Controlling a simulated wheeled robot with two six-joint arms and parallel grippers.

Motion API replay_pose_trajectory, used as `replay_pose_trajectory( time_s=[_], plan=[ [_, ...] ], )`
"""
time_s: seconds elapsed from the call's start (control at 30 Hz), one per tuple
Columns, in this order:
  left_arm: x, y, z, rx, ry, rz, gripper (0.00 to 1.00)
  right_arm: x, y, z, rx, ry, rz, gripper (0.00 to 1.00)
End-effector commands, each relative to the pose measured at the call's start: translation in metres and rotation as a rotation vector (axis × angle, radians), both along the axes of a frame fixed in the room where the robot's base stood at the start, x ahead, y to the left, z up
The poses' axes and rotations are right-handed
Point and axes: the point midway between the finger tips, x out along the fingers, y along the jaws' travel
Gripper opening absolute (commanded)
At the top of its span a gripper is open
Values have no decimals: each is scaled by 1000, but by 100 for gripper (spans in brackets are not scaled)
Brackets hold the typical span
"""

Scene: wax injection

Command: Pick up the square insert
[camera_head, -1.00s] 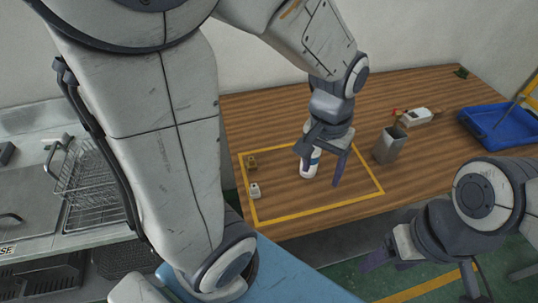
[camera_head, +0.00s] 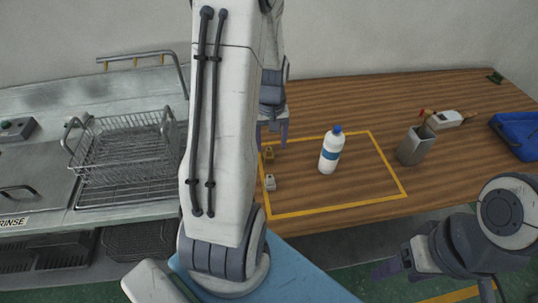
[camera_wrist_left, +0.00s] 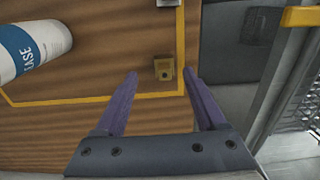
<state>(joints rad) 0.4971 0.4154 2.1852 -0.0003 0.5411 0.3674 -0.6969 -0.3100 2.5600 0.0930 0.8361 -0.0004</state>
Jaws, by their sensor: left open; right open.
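Two small blocks stand at the left side of the yellow-taped area: a brass-coloured one (camera_head: 268,153) and a pale silver one (camera_head: 270,182). I cannot tell for certain which is the square insert. My left gripper (camera_head: 272,133) is open and empty, just behind the brass block in the head view. In the left wrist view the brass block (camera_wrist_left: 164,68) shows a dark hole and lies between the lines of the two fingertips (camera_wrist_left: 160,74); the silver block (camera_wrist_left: 168,3) is cut by the top edge. My right gripper (camera_head: 382,270) is open and empty, low in front of the table.
A white bottle with a blue cap (camera_head: 330,152) stands inside the yellow tape (camera_head: 340,208). A grey metal container (camera_head: 414,148) and a blue tray (camera_head: 518,136) are further right. A wire rack (camera_head: 125,160) stands on the sink counter at left. The taped area's front is clear.

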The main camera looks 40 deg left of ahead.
Motion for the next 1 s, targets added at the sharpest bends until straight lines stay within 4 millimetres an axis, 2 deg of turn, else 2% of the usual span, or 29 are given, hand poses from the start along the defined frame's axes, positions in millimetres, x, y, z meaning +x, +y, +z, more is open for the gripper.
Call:
replay_pose_trajectory(
  time_s=[0.3, 0.4, 0.63, 0.77, 0.8, 0.83, 1.0],
  plan=[
    [-1, 9, -43, -2, 3, -1, 72, 0, 0, 6, 0, 0, 0, 67],
    [-1, 9, -49, -1, 2, -1, 72, 0, 0, 6, 0, 0, 0, 67],
    [0, 9, -50, 0, 0, 0, 72, 0, 0, 6, 0, 0, 0, 67],
    [0, 9, -50, 0, 0, 0, 23, 0, 0, 6, 0, 0, 0, 67],
    [0, 9, -50, 0, 0, 0, 7, 0, 0, 6, 0, 0, 0, 67],
    [0, 9, -49, 0, 0, 0, 0, 0, 0, 6, 0, 0, 0, 67],
    [0, 10, -49, 1, -1, 0, 0, 0, 0, 6, 0, 0, 0, 67]
  ],
)
